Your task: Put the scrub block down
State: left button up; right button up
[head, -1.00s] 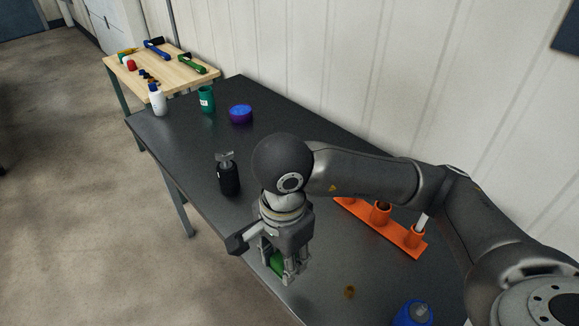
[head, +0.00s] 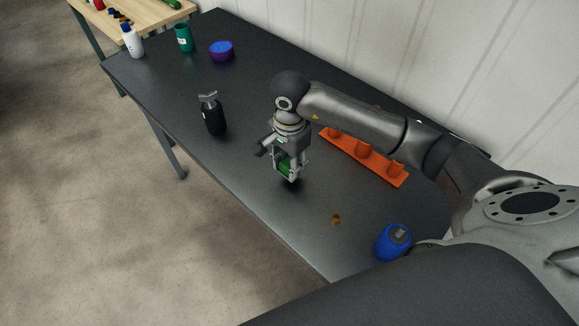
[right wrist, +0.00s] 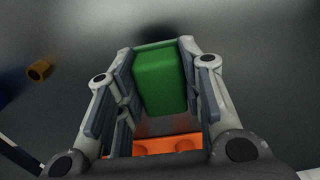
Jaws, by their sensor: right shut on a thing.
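The scrub block is a green block (head: 284,167), held between the fingers of my right gripper (head: 289,174) over the black table (head: 240,155). In the right wrist view the green block (right wrist: 160,80) fills the upper space between the two fingers of the right gripper (right wrist: 160,90). The fingers are closed on its sides. A dark shadow lies just below the gripper in the head view. I cannot tell whether the block touches the tabletop. My left gripper is not in view.
An orange holder (head: 364,158) stands behind and right of the gripper. A black pump bottle (head: 213,118) is to the left. A brown ring (head: 336,219) and a blue bottle (head: 392,243) are at right front. A purple-blue tub (head: 222,51) and green cup (head: 184,38) stand farther back.

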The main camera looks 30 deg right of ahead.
notch_tip(320, 180, down, 2)
jog(key=shift+f+p, duration=0.1)
jog(key=shift+p, duration=0.6)
jog(key=shift+f, duration=0.4)
jog(key=shift+f, duration=0.15)
jog(key=o, duration=0.4)
jog(key=shift+f, duration=0.1)
jog(key=o, duration=0.5)
